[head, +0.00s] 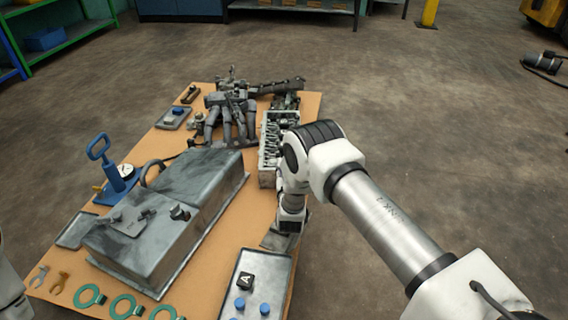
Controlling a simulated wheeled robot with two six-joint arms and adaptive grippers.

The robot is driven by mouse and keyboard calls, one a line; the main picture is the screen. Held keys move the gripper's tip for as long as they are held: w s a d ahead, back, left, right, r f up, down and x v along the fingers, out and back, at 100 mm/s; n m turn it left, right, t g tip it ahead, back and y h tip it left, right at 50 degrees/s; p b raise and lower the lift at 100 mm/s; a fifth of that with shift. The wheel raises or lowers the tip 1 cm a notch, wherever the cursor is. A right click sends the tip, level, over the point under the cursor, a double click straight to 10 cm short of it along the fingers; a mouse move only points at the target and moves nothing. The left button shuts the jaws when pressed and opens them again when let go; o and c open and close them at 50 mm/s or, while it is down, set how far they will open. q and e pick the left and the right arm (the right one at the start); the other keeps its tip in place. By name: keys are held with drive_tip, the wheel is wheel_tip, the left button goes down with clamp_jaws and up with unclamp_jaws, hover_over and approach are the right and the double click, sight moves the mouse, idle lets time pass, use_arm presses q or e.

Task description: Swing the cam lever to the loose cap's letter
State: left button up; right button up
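A dark block marked with a white letter A (246,281) sits on a grey tray (279,268) at the bottom. Blue round caps (264,309) stand beside it, with no readable letters. My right gripper (290,226) points down just beyond this tray, over or at a small dark grey plate (272,240). Its fingers are too small and covered to tell whether they are open or hold anything. I cannot make out a cam lever for sure; it may be hidden by the gripper. Only a white part of my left arm shows at the left edge, without its gripper.
A large grey metal case (200,190) fills the middle of the tan board. A blue hand-pump device (118,172) stands left of it. An engine block (268,150) and manifold parts (228,110) lie beyond. Green rings (126,305) lie near the front. Floor at right is mostly clear.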

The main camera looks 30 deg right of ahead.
drive_tip(key=b+x, duration=0.3)
drive_tip(key=x, duration=0.3)
drive_tip(key=shift+d+f, duration=0.1)
drive_tip(key=shift+f, duration=0.05)
drive_tip(key=shift+w+d+r, duration=0.2)
drive_tip(key=shift+w, duration=0.25)
clamp_jaws()
